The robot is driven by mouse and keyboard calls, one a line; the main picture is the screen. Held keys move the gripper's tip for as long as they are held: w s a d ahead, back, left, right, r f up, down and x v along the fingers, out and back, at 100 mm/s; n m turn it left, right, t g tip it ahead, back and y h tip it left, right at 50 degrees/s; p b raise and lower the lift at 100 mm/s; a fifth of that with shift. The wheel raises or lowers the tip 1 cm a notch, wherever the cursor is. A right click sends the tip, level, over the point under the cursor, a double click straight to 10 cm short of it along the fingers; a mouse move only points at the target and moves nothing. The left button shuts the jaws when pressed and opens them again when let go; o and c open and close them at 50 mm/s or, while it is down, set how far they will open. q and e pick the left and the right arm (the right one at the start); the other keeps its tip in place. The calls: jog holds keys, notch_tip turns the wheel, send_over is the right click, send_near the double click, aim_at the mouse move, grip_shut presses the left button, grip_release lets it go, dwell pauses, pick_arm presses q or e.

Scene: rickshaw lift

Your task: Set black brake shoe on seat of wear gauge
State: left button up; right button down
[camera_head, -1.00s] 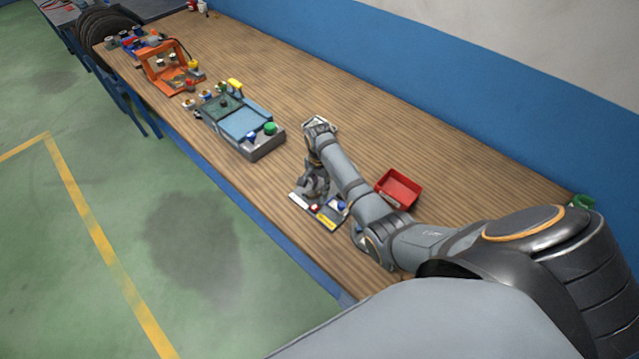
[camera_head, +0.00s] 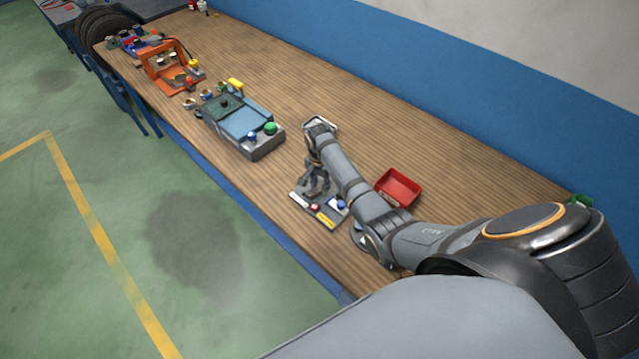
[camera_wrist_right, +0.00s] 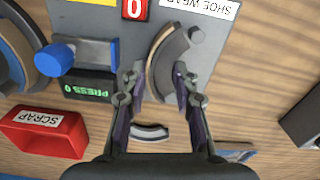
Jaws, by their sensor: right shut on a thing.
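My right gripper (camera_head: 316,187) is over the wear gauge (camera_head: 325,221), a grey plate near the table's front edge. In the right wrist view the gripper (camera_wrist_right: 157,88) is shut on the brake shoe (camera_wrist_right: 170,68), a dark grey arc with a tan lining along one side. The shoe overlaps the gauge plate (camera_wrist_right: 222,48) in this view, and a grey post stands by its upper end. I cannot tell whether the shoe touches the seat, which is largely hidden. My left gripper is not in view.
A red scrap bin (camera_head: 399,189) stands right of the gauge, behind my forearm. Another curved shoe (camera_wrist_right: 150,132) lies on the table in the wrist view. A blue-topped grey unit (camera_head: 245,124) stands to the left. The back of the table is mostly clear.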

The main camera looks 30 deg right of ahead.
jog(key=shift+r+p, duration=0.1)
jog(key=shift+p, duration=0.3)
jog(key=shift+f, duration=0.35)
dwell(0.8)
jog(key=shift+f, duration=0.1)
dwell(0.5)
jog(key=c, duration=1)
grip_release()
jog(key=shift+o, duration=0.5)
jog(key=o, duration=0.3)
jog(key=shift+o, duration=0.2)
jog(key=shift+p, duration=0.35)
